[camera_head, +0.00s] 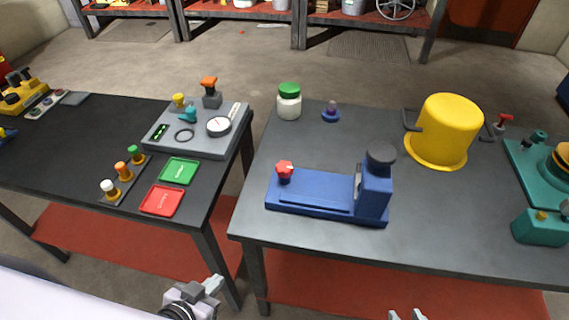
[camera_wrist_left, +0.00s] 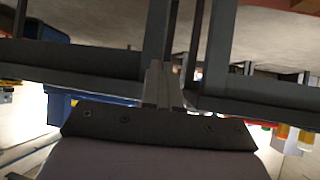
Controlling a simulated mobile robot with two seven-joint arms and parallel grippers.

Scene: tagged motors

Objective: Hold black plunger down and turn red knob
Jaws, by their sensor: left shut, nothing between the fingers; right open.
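A blue fixture (camera_head: 318,198) lies on the right-hand dark table. The red knob (camera_head: 284,170), star-shaped, stands at its left end. The black plunger (camera_head: 381,156) sits on top of the upright block at its right end. My left gripper (camera_head: 213,284) is low at the bottom of the head view, in front of the tables and well away from the fixture. In the left wrist view its fingers (camera_wrist_left: 161,75) are shut together with nothing between them. My right gripper (camera_head: 408,315) shows only its open fingertips at the bottom edge, in front of the right table.
The right table (camera_head: 330,250) also holds a green-lidded white jar (camera_head: 289,101), a small purple piece (camera_head: 331,112), a yellow bucket (camera_head: 443,132) and a teal device (camera_head: 541,226). The left table (camera_head: 60,150) bears a grey panel (camera_head: 165,146) and red and green trays. A gap separates the tables.

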